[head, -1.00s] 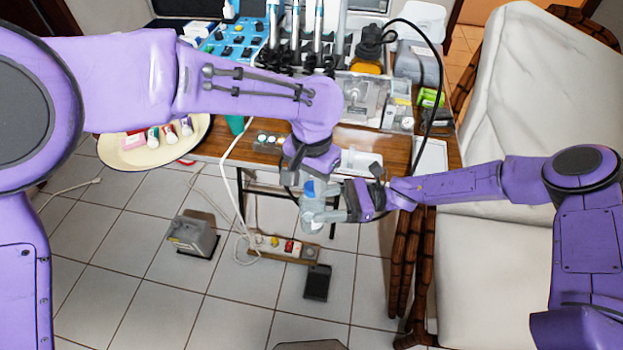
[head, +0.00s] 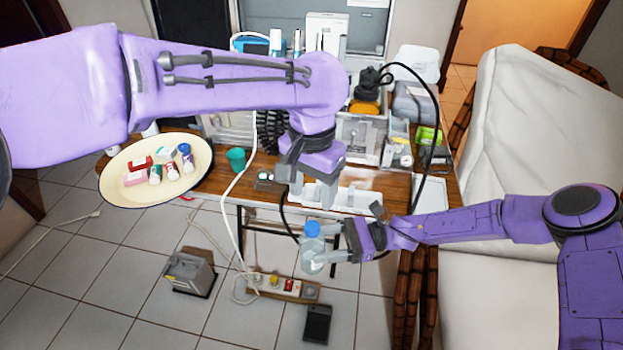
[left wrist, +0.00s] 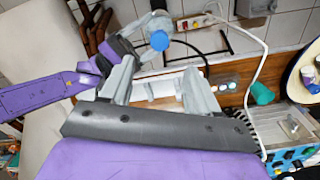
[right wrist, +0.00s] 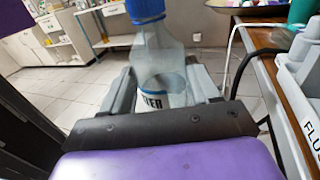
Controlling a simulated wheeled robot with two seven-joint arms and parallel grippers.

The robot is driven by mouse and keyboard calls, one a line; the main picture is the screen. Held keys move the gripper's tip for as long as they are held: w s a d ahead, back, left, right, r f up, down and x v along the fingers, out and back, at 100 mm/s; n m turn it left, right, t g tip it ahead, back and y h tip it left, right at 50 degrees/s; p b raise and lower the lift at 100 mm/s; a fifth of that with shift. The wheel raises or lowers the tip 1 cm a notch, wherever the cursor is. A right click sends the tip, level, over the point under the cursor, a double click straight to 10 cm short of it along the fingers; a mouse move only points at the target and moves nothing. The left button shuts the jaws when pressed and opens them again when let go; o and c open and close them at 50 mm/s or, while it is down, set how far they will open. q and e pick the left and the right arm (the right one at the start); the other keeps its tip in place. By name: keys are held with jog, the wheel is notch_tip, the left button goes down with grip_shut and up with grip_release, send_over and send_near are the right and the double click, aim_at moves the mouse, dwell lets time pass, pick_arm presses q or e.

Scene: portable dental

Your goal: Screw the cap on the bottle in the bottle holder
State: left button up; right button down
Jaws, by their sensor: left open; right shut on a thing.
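A clear bottle (head: 313,262) with a blue cap (head: 312,229) on its top stands upright in my right gripper (head: 335,258), off the table's front edge. The right wrist view shows its fingers shut around the clear bottle (right wrist: 172,68), below the blue cap (right wrist: 146,9). My left gripper (head: 317,200) is open and empty, behind and apart from the cap. In the left wrist view, the cap (left wrist: 159,40) is beyond the open fingers (left wrist: 156,88). I cannot clearly make out a bottle holder.
The wooden table (head: 385,185) carries a white tray (head: 357,200), a green cup (head: 236,160) and clear boxes. A cream plate (head: 122,197) with small tubes and bottles is at the left. A padded chair (head: 515,130) stands at the right. A power strip (head: 290,289) lies on the floor.

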pick_arm(q)
notch_tip(320, 180, up, 2)
jog(key=shift+r, duration=0.2)
jog(key=shift+f, duration=0.1)
dwell(0.5)
